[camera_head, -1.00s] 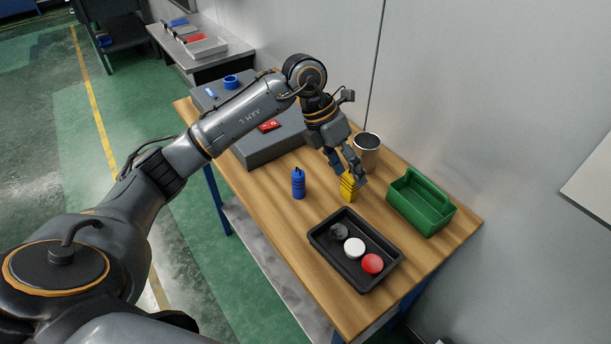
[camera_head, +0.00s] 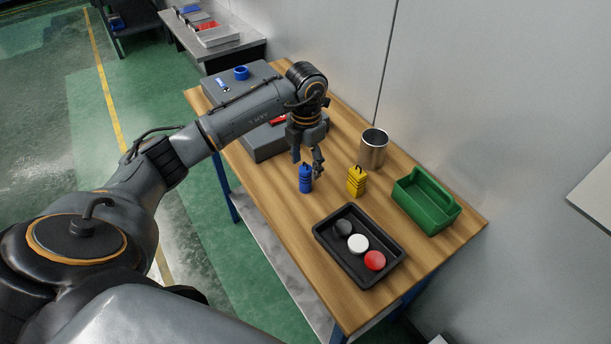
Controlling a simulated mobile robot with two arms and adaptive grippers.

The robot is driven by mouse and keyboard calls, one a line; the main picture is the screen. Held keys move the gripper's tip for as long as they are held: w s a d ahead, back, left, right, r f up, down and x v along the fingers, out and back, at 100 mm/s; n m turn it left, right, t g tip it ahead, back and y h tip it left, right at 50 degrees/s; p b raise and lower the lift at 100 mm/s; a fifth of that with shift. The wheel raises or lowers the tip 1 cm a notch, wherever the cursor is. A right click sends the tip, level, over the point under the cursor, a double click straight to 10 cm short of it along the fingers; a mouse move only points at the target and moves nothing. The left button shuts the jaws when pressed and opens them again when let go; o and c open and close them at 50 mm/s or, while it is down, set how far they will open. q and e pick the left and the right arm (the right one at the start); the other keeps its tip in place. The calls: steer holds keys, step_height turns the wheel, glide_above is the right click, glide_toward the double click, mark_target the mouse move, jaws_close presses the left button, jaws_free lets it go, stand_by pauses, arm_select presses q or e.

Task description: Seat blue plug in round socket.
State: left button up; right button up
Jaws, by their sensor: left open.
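The blue plug (camera_head: 305,180), a ribbed upright cylinder, stands on the wooden table. My left gripper (camera_head: 308,170) is open right at the plug's top, its fingers pointing down; whether they touch the plug I cannot tell. A grey box (camera_head: 262,143) lies behind the plug, with a red part on it, and is partly hidden by my left arm. My right gripper is not in view.
A yellow ribbed block (camera_head: 357,181) stands right of the plug, with a metal cup (camera_head: 373,148) behind it. A green bin (camera_head: 427,201) is at the right edge. A black tray (camera_head: 323,238) with black, white and red round pieces lies in front.

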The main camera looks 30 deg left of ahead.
mark_target(306, 167)
arm_select(q)
steer(key=f, duration=0.2)
steer(key=f+p, duration=0.1)
steer(key=shift+s+f+p, duration=0.2)
steer(key=shift+f+p, duration=0.1)
steer(key=shift+f, duration=0.45)
steer(key=shift+c, duration=0.4)
steer(key=c, duration=1.1)
jaws_close()
steer(key=shift+w+r, duration=0.1)
